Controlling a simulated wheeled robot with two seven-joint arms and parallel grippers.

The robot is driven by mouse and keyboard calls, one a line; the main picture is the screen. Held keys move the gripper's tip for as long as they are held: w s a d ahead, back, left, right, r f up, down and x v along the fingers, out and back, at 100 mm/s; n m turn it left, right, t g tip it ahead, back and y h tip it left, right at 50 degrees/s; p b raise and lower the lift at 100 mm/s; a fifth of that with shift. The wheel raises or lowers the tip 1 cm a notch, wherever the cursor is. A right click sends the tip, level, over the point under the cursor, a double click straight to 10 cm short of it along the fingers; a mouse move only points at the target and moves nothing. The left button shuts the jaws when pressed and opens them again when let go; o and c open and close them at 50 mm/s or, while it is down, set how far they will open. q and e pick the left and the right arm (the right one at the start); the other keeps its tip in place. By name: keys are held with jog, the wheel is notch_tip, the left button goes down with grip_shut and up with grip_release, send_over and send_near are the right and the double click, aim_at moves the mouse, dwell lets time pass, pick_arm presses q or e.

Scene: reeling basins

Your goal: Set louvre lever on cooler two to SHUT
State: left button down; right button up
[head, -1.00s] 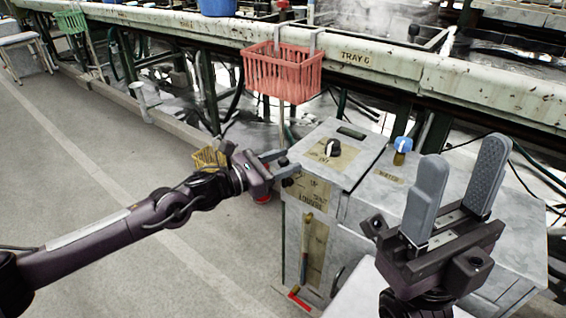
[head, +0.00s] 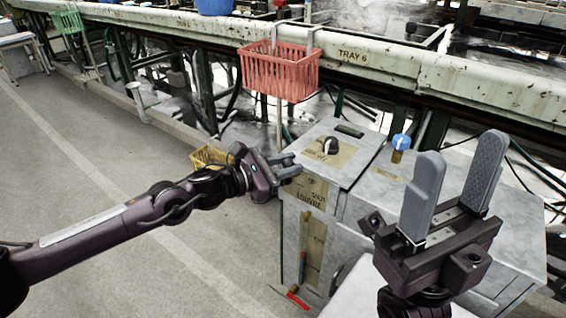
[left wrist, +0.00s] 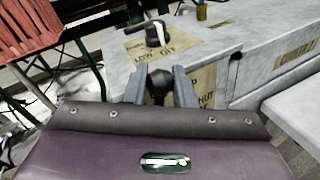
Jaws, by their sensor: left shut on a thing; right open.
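The cooler (head: 360,215) is a grey marbled box, and the left wrist view shows part of a "COOLER 2" label (left wrist: 296,54) on it. A tan louvre label (head: 312,192) is on its front face. The lever's round dark knob (left wrist: 158,83) sits between the fingers of my left gripper (left wrist: 158,88). In the head view, my left gripper (head: 289,166) is at the upper front edge of the box, shut on the knob, which is mostly hidden there. The lever's shaft is hidden. My right gripper (head: 450,195) is open and empty above the box's right part.
A red basket (head: 280,72) hangs from the tray rail behind.

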pick_arm(q)
jog(key=c, duration=1.2)
grip_release()
jog(key=p+v, duration=0.1)
jog(key=v, duration=0.6)
jog(key=shift+s+a, duration=0.2)
jog(key=shift+a, duration=0.15)
jog(key=shift+c, duration=0.5)
